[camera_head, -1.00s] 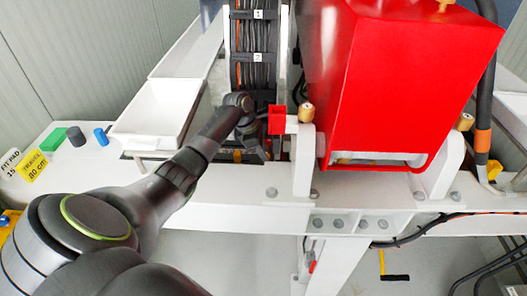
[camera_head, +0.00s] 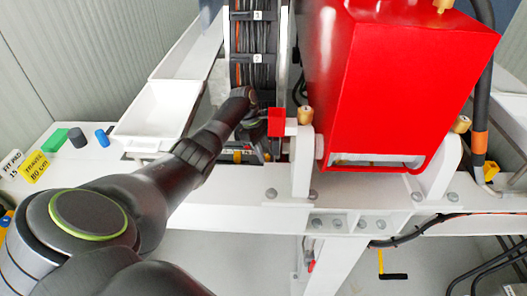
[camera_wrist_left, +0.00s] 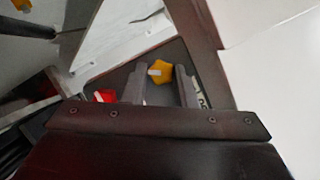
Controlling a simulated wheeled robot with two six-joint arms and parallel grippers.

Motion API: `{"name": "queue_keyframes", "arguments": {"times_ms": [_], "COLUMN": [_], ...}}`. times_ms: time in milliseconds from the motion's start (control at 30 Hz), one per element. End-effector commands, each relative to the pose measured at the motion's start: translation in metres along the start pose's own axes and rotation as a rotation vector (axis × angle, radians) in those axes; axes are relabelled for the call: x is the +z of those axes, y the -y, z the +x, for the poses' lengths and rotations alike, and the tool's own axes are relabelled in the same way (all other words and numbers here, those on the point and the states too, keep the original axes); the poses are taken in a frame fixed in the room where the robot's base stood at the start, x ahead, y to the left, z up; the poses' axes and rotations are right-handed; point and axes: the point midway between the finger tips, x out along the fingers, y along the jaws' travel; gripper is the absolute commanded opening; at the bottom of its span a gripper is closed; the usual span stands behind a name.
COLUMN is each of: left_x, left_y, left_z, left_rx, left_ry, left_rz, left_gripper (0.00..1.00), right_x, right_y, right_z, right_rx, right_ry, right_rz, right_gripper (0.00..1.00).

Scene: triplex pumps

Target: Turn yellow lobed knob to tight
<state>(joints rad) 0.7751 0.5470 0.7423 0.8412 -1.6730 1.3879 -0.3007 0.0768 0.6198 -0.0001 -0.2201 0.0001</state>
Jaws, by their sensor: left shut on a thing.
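The yellow lobed knob (camera_wrist_left: 161,71) shows in the left wrist view, with a pale bar mark on its face. It sits on a dark plate. My left gripper (camera_wrist_left: 160,82) has one finger on either side of the knob and is shut on it. In the head view my left gripper (camera_head: 252,147) reaches down into the gap below the dark cable chain, left of the red block. The knob cannot be clearly made out there. My right gripper is in neither view.
A large red block (camera_head: 400,85) stands just right of the gripper, with a small red box (camera_head: 276,121) beside it. A white tray (camera_head: 150,128) and a cable chain (camera_head: 253,50) lie close by. A red part (camera_wrist_left: 105,95) sits left of the fingers.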

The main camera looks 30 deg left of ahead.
Motion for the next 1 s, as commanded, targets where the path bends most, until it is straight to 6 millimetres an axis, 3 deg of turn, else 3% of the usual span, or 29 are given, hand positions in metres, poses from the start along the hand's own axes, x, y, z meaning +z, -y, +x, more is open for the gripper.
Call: {"name": "queue_keyframes", "arguments": {"times_ms": [1000], "left_x": [0.003], "left_y": [-0.006], "left_z": [0.004], "left_rx": [-0.344], "left_ry": [-0.001], "left_rz": [0.83], "left_gripper": [0.02], "right_x": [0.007], "right_y": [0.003], "right_z": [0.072], "right_rx": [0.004], "right_ry": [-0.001], "right_rz": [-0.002], "right_gripper": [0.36]}}
